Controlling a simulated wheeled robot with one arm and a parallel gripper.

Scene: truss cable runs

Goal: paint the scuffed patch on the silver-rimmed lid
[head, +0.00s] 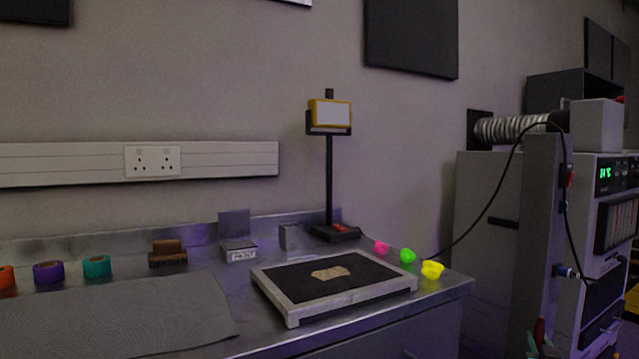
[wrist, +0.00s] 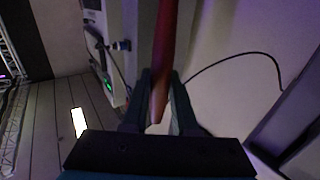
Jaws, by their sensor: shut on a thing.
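The silver-rimmed lid (head: 292,318) lies flat on the metal bench, its dark panel facing up. A tan, irregular scuffed patch (head: 330,273) is near the middle of that panel. My gripper (wrist: 160,92) is shut on a reddish-brown rod, perhaps a brush handle (wrist: 166,40), in the wrist view. The rod's far end runs out of the top of that view, so its tip is hidden. In the head view a small red and dark shape at the bottom right may be my gripper with the rod, to the right of the bench and apart from the lid.
A lamp (head: 329,180) stands behind the lid. Pink, green and yellow lumps (head: 432,270) lie to its right. A wooden brush (head: 167,253), tape rolls (head: 97,267) and a grey mat (head: 110,318) are to its left. A grey cabinet with a hanging cable (head: 487,212) stands at right.

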